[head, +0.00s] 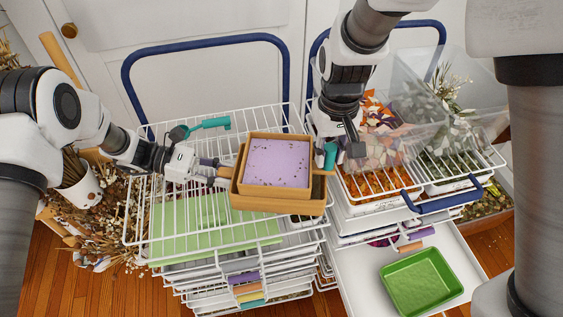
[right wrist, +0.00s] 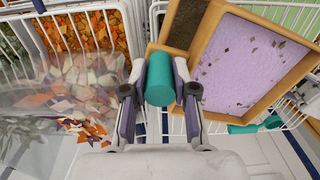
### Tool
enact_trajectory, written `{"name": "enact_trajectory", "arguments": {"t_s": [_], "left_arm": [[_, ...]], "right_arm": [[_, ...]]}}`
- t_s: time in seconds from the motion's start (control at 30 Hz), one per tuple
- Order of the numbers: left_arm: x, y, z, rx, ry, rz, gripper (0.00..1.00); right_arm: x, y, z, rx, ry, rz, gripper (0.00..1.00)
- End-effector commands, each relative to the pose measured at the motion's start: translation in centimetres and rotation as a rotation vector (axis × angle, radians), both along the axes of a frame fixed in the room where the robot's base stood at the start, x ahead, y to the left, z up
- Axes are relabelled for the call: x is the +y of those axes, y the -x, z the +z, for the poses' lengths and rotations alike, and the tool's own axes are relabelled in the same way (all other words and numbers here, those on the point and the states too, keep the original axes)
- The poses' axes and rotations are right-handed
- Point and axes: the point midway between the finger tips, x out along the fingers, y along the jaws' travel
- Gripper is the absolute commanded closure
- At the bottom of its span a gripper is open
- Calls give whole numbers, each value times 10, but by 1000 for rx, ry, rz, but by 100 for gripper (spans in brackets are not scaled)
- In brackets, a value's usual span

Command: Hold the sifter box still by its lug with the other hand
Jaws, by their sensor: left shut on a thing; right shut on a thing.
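The sifter box (head: 250,201) is a tan wooden box on the white wire rack. A smaller wooden frame with a lilac, speckled surface (head: 276,163) sits on top of it; this lilac surface also shows in the right wrist view (right wrist: 250,62). My left gripper (head: 216,174) is shut at the box's left side, on a small wooden lug (head: 225,172) that the fingers partly hide. My right gripper (head: 338,155) is shut on a teal cylindrical handle (right wrist: 160,79) at the right side of the box; the handle stands between both fingers in the right wrist view.
A second teal-handled tool (head: 208,123) lies on the rack behind the box. A green sheet (head: 190,225) lies in front. To the right are baskets with orange petals (head: 378,180) and a clear bin of foliage (head: 440,95). A green tray (head: 421,282) sits in an open drawer.

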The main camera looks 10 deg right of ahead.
Motion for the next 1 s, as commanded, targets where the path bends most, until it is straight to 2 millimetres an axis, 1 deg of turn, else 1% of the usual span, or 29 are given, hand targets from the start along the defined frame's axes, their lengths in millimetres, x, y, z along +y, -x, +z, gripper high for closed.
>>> {"name": "enact_trajectory", "arguments": {"t_s": [0.03, 0.13, 0.37, 0.47, 0.6, 0.7, 0.93, 1.0], "left_arm": [[0, 1, -2, 1, -4, 0, 100], [0, 1, -2, 1, -4, 0, 100], [0, 1, -2, 1, -4, 0, 100], [0, 1, -2, 1, -4, 0, 100], [0, 1, -2, 1, -4, 0, 100], [0, 1, -2, 2, -4, 0, 100], [0, 1, -2, 2, -4, 0, 100], [0, 1, -2, 2, -4, 0, 100]], "right_arm": [[6, -2, -1, 0, 3, 2, 100], [13, -4, -1, 0, 0, 1, 100], [13, -4, -1, 1, -2, -1, 100], [5, -2, 0, 1, -4, -2, 100], [-14, 5, 0, 1, -5, -2, 100], [-23, 8, 0, 0, -3, 0, 100], [-24, 8, 0, 0, -1, 0, 100], [-21, 7, 0, 0, 1, 1, 100]]}}
